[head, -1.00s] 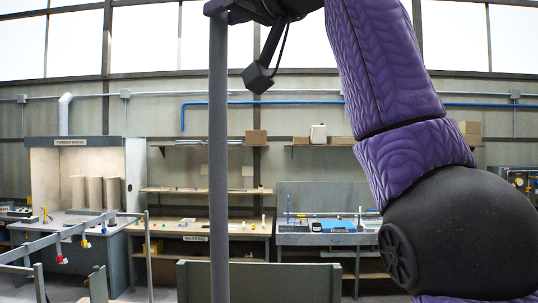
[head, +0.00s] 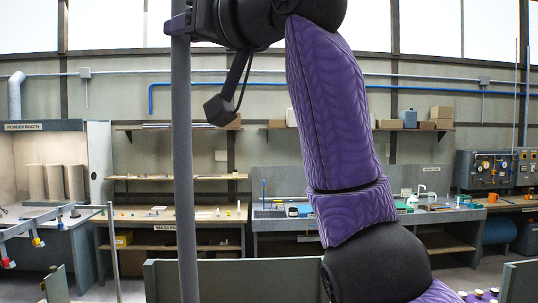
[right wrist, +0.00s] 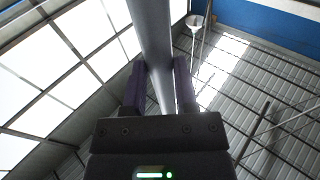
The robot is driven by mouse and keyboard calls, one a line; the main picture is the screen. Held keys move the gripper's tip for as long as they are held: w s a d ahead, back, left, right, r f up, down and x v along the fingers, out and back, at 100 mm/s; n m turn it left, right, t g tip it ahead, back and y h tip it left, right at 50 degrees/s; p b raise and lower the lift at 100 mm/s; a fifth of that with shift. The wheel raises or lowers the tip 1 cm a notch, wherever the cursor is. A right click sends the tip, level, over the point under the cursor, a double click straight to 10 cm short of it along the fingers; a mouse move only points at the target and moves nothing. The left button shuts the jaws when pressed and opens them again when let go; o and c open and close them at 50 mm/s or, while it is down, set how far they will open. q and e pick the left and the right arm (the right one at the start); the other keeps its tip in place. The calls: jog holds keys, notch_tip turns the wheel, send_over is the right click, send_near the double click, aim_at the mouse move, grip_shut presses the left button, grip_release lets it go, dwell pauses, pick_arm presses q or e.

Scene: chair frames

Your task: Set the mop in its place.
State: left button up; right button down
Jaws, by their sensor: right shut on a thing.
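The mop (head: 186,170) shows as a long grey pole, nearly upright, running down the left-middle of the head view and out of the bottom edge. Its head end is not in view. My right gripper (head: 180,24) is shut around the pole near the top of the head view. In the right wrist view the pole (right wrist: 151,35) passes between the two purple fingers of my right gripper (right wrist: 159,85). I cannot make out a holder for the mop. My left gripper is not in view.
A grey panel (head: 236,281) stands low in front. Behind it are the masking bench (head: 150,216), the powder booth (head: 96,150) at left, and a control cabinet (head: 465,172) at right. A rail frame (head: 50,222) stands at left. Floor shows at lower right.

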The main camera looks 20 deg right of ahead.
jog(key=shift+f, duration=0.4)
notch_tip(320, 180, down, 10)
jog(key=shift+r, duration=0.2)
jog(key=shift+b, duration=0.3)
jog(key=shift+c, duration=2)
grip_release()
jog(key=shift+f, duration=0.15)
jog(key=b, duration=0.7)
send_near(186, 115)
jog(key=v, duration=0.2)
jog(key=shift+s+d, duration=0.25)
jog(key=shift+s, duration=0.05)
jog(key=shift+f, duration=0.1)
